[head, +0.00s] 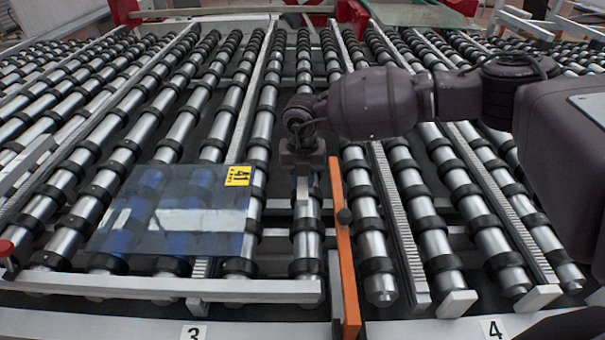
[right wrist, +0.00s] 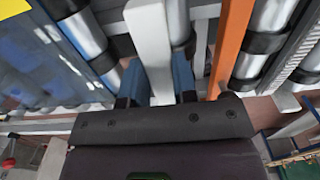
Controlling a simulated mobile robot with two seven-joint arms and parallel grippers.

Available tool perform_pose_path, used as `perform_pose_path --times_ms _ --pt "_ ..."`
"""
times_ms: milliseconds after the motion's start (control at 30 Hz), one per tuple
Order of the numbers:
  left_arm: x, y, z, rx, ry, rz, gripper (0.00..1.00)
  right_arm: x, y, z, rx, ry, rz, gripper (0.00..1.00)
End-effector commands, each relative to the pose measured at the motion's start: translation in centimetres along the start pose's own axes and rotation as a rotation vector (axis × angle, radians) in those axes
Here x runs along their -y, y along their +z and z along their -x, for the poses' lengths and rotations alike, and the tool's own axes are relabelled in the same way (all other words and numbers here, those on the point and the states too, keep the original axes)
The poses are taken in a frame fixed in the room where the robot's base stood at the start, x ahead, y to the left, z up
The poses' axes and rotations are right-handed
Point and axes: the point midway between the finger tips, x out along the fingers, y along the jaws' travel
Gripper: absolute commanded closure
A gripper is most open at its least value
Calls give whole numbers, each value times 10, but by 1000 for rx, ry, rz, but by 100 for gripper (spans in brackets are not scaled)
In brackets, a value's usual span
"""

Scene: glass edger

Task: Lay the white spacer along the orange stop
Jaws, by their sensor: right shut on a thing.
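My right gripper (head: 302,172) points down over the rollers, just left of the orange stop (head: 343,235). It is shut on the white spacer (head: 302,190), a narrow white bar. In the right wrist view the white spacer (right wrist: 152,45) stands between the two blue fingers (right wrist: 158,82) and reaches away from them. The orange stop (right wrist: 231,40) runs to its right there, with a gap between them. In the head view the gripper hides much of the spacer, and I cannot tell whether it touches the rollers. My left gripper is not in view.
A white rail (head: 165,288) crosses the front. Rollers to the right are bare.

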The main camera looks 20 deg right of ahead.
Motion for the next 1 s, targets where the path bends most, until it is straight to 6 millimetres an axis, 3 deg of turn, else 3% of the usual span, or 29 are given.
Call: perform_pose_path --times_ms 500,1000 --pt "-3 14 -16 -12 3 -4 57 0 0 -43 0 0 1 96" --pt "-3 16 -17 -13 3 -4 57 0 0 -47 0 0 1 96"
